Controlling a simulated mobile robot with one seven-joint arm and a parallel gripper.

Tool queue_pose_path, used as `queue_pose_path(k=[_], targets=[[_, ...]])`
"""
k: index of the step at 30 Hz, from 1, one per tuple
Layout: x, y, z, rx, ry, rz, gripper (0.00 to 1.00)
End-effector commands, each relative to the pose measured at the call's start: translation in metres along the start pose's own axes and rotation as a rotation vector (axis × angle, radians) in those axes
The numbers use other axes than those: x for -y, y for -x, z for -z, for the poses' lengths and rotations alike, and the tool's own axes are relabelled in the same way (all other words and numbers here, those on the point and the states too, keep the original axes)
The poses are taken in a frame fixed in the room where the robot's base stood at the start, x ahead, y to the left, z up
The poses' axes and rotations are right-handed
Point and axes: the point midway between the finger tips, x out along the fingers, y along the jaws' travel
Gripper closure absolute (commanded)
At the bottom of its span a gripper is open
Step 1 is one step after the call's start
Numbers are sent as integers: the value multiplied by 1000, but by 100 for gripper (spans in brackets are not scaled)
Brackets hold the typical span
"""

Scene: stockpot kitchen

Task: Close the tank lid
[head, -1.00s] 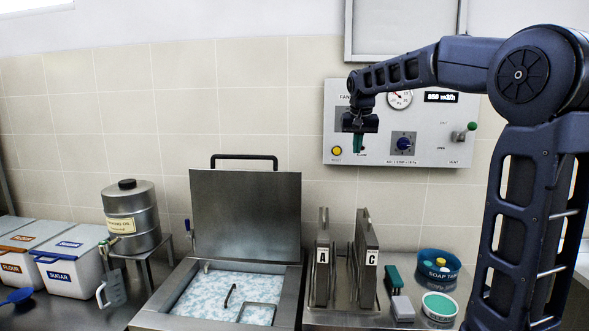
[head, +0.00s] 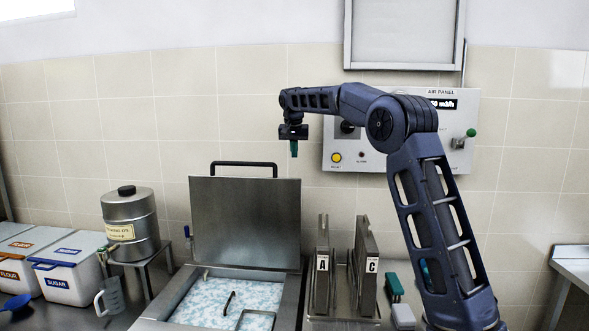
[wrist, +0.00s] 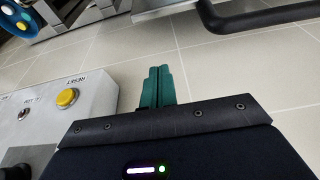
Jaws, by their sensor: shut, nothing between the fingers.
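The tank (head: 291,306) is a steel basin set in the counter, with blue-and-white mottled contents (head: 208,297) inside. Its square steel lid (head: 246,222) stands upright, open, at the back of the tank. A black bar handle (head: 243,164) runs along the lid's top edge; it also shows at the upper right of the wrist view (wrist: 262,17). My gripper (head: 294,155) is in the air above and to the right of the lid, pointing down. Its green fingers (wrist: 159,86) are shut together and empty, apart from the handle.
The air panel (head: 440,141) with a yellow button is on the wall to the right of my gripper. Plates A (head: 322,285) and C (head: 367,290) stand right of the tank. An oil canister (head: 131,232) and sugar bin (head: 74,275) stand left. Wall space above the lid is clear.

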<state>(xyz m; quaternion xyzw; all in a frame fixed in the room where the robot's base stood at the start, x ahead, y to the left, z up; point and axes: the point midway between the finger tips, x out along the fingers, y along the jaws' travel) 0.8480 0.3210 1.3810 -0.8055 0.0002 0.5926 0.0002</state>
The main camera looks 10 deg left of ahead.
Motion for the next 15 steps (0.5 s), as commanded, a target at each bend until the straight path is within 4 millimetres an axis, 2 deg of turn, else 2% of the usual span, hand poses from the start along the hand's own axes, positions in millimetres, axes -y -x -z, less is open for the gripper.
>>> queue_pose_path(k=[5, 15], targets=[[0, -21, -1, 3, 0, -2, 100], [-1, -80, -1, 3, 1, -2, 100]])
